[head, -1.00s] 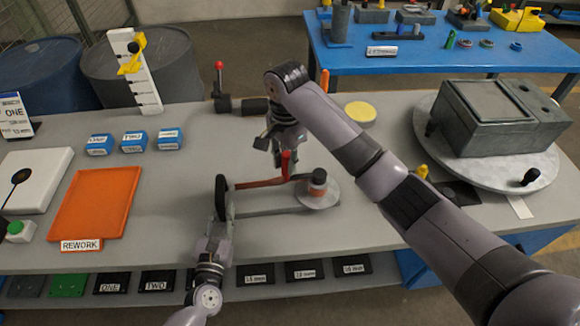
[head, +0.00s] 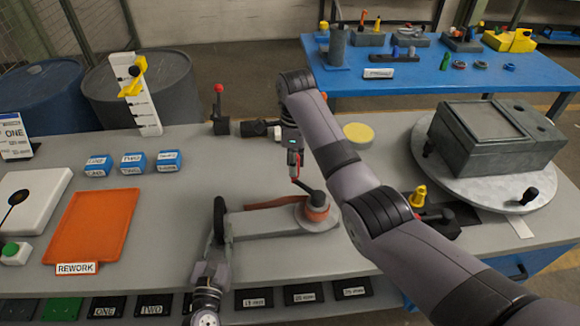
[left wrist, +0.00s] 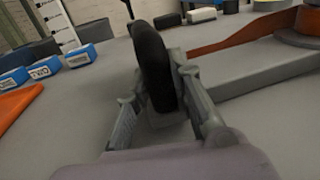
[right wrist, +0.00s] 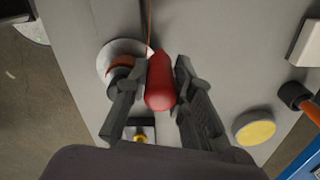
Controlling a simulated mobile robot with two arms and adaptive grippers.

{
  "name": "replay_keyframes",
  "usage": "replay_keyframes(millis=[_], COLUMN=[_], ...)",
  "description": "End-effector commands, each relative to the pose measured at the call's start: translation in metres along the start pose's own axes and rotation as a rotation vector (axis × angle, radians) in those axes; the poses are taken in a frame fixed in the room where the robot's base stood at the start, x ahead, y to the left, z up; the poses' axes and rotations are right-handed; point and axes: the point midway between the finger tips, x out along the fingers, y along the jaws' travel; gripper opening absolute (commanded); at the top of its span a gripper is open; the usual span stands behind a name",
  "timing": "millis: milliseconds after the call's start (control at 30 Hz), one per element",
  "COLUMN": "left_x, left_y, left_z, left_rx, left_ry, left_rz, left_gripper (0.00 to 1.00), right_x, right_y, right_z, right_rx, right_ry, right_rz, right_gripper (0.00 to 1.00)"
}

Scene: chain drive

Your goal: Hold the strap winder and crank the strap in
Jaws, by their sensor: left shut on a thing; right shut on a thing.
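The strap winder (head: 275,222) is a grey flat body above the bench, with a black grip at its left end and a round drum (head: 313,212) at its right end. An orange-brown strap (head: 268,203) runs along it to the drum, with orange around the hub. My left gripper (head: 217,238) is shut on the black grip (left wrist: 155,65); its fingers lie on both sides. My right gripper (head: 292,143) is shut on the red crank knob (right wrist: 160,85), above and behind the drum hub. The dark crank arm slants from the knob down to the hub.
An orange REWORK tray (head: 95,228) and blue blocks (head: 133,164) lie to the left. A red-knobbed lever (head: 219,110) and yellow disc (head: 358,132) stand behind. A turntable with a grey box (head: 497,140) and a yellow-topped part (head: 418,197) are at right.

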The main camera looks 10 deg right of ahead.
Motion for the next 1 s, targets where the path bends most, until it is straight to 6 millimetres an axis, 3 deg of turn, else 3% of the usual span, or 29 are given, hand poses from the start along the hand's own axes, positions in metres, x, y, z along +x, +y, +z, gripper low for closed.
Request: replay_keyframes(millis=[300, 833, 867, 1000], left_x=[-0.0006, -0.0007, -0.0007, -0.0007], left_y=[0.0018, 0.0024, 0.0025, 0.0026], left_z=[-0.0018, -0.0022, -0.0023, -0.0023], left_rx=[0.000, 0.000, 0.000, 0.001], left_ry=[0.004, 0.004, 0.005, 0.005], left_rz=[0.003, 0.004, 0.004, 0.004], left_gripper=[0.00, 0.00, 0.00, 0.00], right_x=[-0.0016, -0.0015, -0.0015, -0.0015], right_y=[-0.0097, -0.0113, -0.0113, -0.0113], right_z=[-0.0079, -0.0097, -0.0097, -0.0095], right_rx=[0.124, 0.146, 0.146, 0.146], right_ry=[0.003, 0.004, 0.004, 0.004], right_rz=[-0.004, -0.004, -0.004, -0.005], right_gripper=[0.00, 0.00, 0.23, 0.32])
